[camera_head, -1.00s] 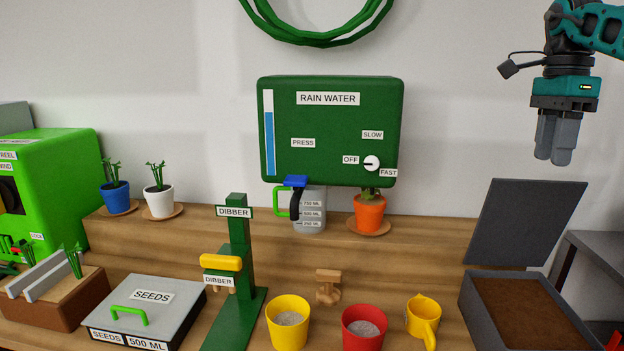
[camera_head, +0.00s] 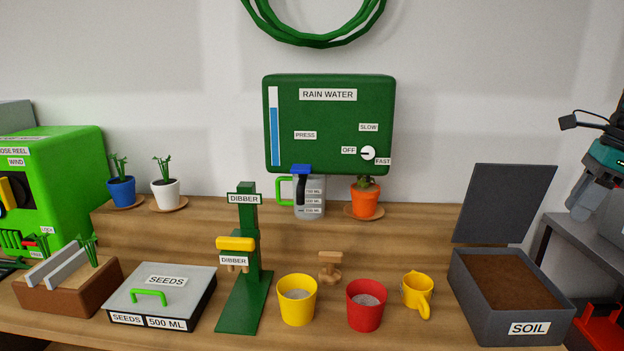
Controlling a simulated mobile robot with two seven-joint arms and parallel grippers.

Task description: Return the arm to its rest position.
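My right gripper (camera_head: 584,204) is at the right edge of the head view, beside the raised lid of the soil box and apart from it. Its grey fingers point down and to the left. They look close together with nothing between them. Part of the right arm is cut off by the picture's edge. My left arm and gripper are not in view.
The grey soil box (camera_head: 483,324) stands open at the bench's right end. A yellow pot (camera_head: 296,309), a red pot (camera_head: 366,315), a yellow cup (camera_head: 415,293), a green dibber stand (camera_head: 247,260) and a seeds box (camera_head: 165,300) stand along the bench (camera_head: 400,228).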

